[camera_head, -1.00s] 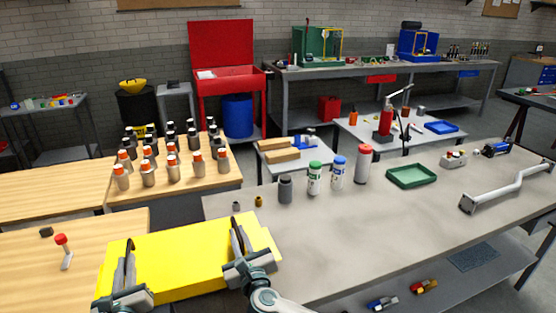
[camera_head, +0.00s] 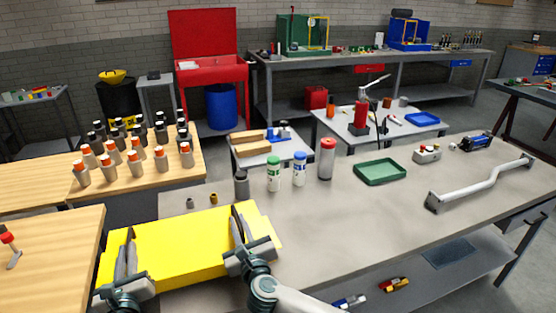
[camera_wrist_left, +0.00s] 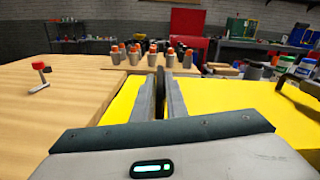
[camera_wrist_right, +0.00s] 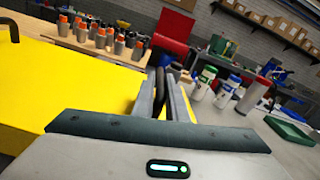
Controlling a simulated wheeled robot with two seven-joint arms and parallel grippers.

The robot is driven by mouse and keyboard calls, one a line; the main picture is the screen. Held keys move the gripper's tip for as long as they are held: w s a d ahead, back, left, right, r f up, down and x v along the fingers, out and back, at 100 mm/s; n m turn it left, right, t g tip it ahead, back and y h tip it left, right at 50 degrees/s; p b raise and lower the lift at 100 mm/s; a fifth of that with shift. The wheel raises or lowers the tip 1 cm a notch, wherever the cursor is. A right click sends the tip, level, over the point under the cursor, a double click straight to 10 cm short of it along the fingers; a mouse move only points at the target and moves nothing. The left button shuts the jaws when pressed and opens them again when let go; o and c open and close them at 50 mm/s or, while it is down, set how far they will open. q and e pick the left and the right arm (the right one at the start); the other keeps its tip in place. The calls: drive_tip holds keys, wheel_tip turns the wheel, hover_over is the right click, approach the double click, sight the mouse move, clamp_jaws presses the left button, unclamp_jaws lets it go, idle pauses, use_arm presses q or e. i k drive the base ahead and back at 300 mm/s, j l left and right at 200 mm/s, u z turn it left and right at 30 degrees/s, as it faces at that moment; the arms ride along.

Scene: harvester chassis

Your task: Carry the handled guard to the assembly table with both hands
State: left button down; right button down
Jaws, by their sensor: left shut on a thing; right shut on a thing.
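The yellow handled guard (camera_head: 182,246) is held in front of me, over the near left end of the grey table (camera_head: 390,215). My left gripper (camera_head: 126,256) is shut on its left dark handle. My right gripper (camera_head: 239,228) is shut on its right dark handle. The left wrist view shows the left fingers (camera_wrist_left: 160,92) closed around a dark handle, with yellow on both sides. The right wrist view shows the right fingers (camera_wrist_right: 166,92) closed on the other handle. The guard's underside is hidden.
Grey, green-capped (camera_head: 273,174), blue-capped (camera_head: 299,170) and red-capped (camera_head: 326,158) containers stand on the grey table behind the guard. A green tray (camera_head: 380,172) and a bent grey bar (camera_head: 480,184) lie further right. The table's front middle is clear. Wooden tables stand left.

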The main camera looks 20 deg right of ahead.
sight(303, 234)
drive_tip(key=l, duration=0.9)
drive_tip(key=k+l, duration=0.1)
drive_tip(key=l, duration=0.75)
